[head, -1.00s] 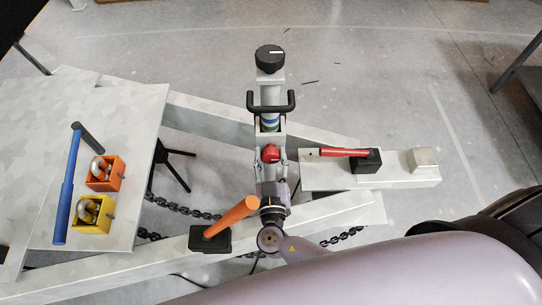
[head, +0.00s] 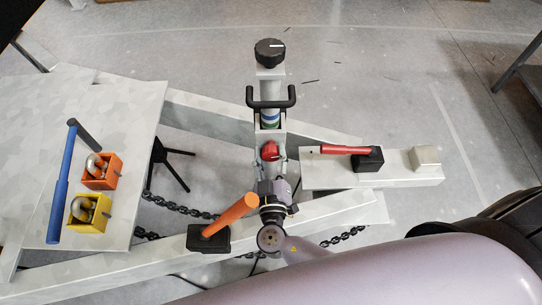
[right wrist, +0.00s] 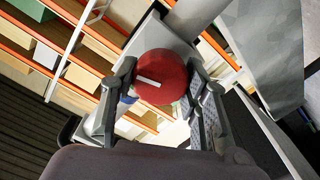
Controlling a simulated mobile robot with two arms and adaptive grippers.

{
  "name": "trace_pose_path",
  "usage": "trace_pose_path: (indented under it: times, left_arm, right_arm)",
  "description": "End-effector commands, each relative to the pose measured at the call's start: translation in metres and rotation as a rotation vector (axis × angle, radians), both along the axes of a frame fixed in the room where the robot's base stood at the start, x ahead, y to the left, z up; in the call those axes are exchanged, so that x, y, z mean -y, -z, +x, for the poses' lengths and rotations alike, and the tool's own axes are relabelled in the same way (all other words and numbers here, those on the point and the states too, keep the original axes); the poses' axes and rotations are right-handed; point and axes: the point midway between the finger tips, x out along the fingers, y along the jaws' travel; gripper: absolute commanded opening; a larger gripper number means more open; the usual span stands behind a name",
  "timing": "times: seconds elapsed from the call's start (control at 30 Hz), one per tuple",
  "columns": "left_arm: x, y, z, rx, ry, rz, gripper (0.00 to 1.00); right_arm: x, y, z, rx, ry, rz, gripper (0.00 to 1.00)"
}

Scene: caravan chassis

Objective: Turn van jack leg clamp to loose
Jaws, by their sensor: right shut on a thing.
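The jack leg clamp is a red round knob (head: 270,151) on the front of the upright jack post (head: 269,90). My right gripper (head: 271,158) reaches up to it from below, with one finger on each side. In the right wrist view the red knob (right wrist: 160,77) sits between the two fingers of my right gripper (right wrist: 163,82), which are shut on it. A white line on its face lies tilted, its right end lower. My left gripper is not in view.
An orange-handled lever (head: 232,214) stands close left of my right wrist. A red-handled lever (head: 345,150) lies to the right on the coupling beam. A black T-handle (head: 271,103) and black top knob (head: 270,52) are above the clamp. Chains (head: 185,206) hang below.

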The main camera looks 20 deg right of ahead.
Motion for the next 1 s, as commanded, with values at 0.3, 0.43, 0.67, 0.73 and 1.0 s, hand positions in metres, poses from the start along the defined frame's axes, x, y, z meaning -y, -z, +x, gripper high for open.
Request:
trace_pose_path:
  times: [0.3, 0.43, 0.67, 0.73, 1.0]
  left_arm:
    - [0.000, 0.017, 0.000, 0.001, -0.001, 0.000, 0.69]
    - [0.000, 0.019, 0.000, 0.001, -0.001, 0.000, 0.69]
    - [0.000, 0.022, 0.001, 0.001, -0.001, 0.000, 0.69]
    - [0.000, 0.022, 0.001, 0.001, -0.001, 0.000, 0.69]
    - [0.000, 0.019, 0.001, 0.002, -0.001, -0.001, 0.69]
  right_arm:
    - [-0.001, 0.002, 0.000, -0.083, 0.000, -0.287, 0.14]
    - [-0.001, 0.002, 0.000, -0.117, 0.000, -0.405, 0.14]
    - [-0.001, 0.001, 0.001, -0.177, 0.000, -0.615, 0.14]
    - [-0.001, 0.001, 0.001, -0.195, 0.000, -0.679, 0.14]
    - [-0.001, 0.000, 0.001, -0.267, 0.000, -0.927, 0.14]
